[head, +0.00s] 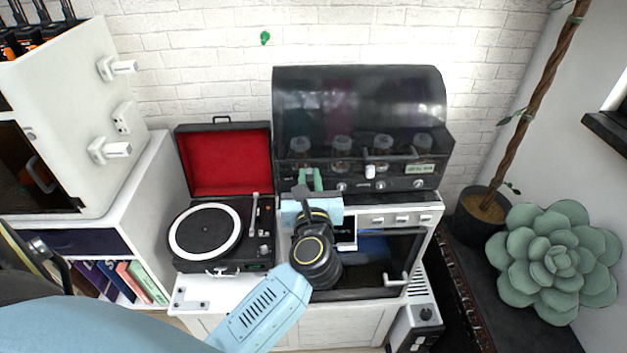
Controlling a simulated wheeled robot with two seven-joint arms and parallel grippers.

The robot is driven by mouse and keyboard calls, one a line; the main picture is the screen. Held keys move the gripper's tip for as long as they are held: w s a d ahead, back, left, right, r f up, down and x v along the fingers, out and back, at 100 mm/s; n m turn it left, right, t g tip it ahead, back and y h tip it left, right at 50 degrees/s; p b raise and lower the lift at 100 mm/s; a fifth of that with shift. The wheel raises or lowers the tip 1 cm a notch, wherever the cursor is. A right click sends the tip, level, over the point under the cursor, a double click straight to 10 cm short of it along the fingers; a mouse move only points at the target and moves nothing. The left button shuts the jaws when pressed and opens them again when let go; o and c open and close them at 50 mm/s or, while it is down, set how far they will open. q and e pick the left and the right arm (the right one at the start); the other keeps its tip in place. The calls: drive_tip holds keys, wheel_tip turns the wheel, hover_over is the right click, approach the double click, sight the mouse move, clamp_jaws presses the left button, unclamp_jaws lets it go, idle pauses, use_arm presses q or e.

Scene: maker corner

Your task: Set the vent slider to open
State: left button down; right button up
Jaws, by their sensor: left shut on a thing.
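The dark machine (360,110) with the smoked, rounded cover stands against the brick wall, with a control strip along its lower front. My left gripper (309,181) is at the left end of that strip, its greenish fingers shut on a small part there. That part is mostly hidden by the fingers; I take it for the vent slider, but cannot read its setting. A white knob (370,171) stands out near the strip's middle, apart from the gripper. A small pale green label (420,169) is at the right. My right gripper is not in view.
A white oven-like unit (402,219) is below the machine. An open record player (207,232) with a red-lined lid stands close on the left. A white cabinet (80,100) is further left; a potted plant (480,215) and a large succulent (555,262) are right.

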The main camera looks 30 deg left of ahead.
use_arm(q)
drive_tip(key=shift+d, duration=0.15)
drive_tip(key=c, duration=1.4)
unclamp_jaws()
drive_tip(key=shift+w+d, duration=0.1)
drive_tip(key=shift+w, duration=0.05)
drive_tip(key=shift+o, duration=0.2)
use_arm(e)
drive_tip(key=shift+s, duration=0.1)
